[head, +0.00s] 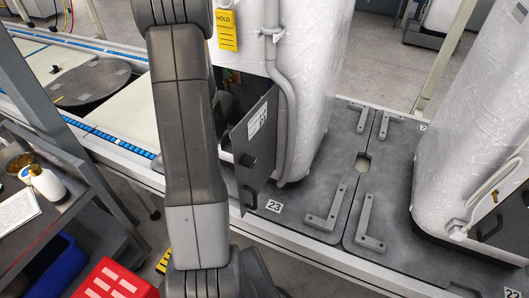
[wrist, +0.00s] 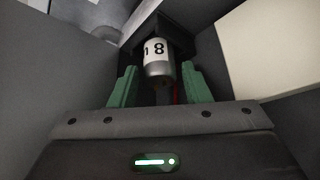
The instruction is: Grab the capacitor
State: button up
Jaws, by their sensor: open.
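The capacitor (wrist: 159,62) shows in the wrist view as a pale cylinder with dark marks that look like "18" and a metallic lower end. It sits in a dark holder (wrist: 160,27) in a grey recess. My gripper (wrist: 159,76) has two green fingers, one on each side of the capacitor's lower part. The fingers are apart and gaps show, so it is open and not holding the capacitor. In the head view my arm blocks the gripper and the capacitor.
A grey cabinet door (head: 255,140) hangs open on a plastic-wrapped cabinet (head: 315,70) with a yellow HOLD tag (head: 227,30). In the wrist view, grey walls and a pale panel (wrist: 270,50) are close around.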

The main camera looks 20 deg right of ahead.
jog(key=shift+d+f, duration=0.25)
jog(key=shift+f, duration=0.25)
jog(key=c, duration=0.7)
jog(key=shift+c, duration=0.2)
jog(key=shift+r, duration=0.15)
